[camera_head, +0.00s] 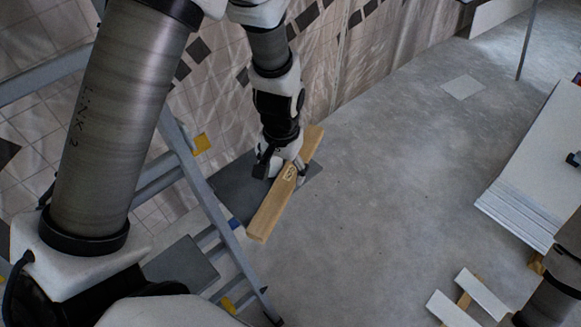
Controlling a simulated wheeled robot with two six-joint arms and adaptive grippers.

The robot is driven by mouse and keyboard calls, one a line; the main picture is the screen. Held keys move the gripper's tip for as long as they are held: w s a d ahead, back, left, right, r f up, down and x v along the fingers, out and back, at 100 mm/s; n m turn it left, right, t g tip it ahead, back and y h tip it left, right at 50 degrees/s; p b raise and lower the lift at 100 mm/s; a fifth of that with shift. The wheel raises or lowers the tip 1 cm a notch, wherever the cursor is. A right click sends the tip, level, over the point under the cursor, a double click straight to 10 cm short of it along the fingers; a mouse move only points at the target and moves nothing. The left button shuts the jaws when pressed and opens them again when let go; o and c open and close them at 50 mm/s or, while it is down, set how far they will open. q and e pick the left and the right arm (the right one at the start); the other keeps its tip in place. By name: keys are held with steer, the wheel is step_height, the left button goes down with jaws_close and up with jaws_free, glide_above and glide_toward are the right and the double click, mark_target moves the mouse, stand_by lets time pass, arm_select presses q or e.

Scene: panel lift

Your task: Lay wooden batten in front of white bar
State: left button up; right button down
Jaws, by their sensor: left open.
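A wooden batten (268,212) lies slantwise at the centre left, partly over a dark grey slab (236,188). My left gripper (284,174) is at the batten's middle, open, with its fingers close to the wood. I cannot tell whether they touch it or whether the batten is lifted. Two short white bars (484,293) (450,310) lie at the lower right, with a piece of wood (464,299) between or under them. My right arm enters at the lower right edge; its gripper is out of view.
A grey-blue ladder (189,160) stands at the left. A tiled wall (325,60) runs behind. A large white panel (535,160) leans or lies at the right, with wood (536,262) near its lower edge. The middle of the grey floor (390,190) is clear.

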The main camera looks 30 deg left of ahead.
mark_target(283, 184)
arm_select(q)
steer(key=f, duration=0.6)
steer(key=shift+w+a+f, duration=0.2)
steer(key=shift+f, duration=0.05)
steer(key=shift+r, duration=0.1)
steer(key=c, duration=1.4)
jaws_close()
steer(key=shift+r, duration=0.1)
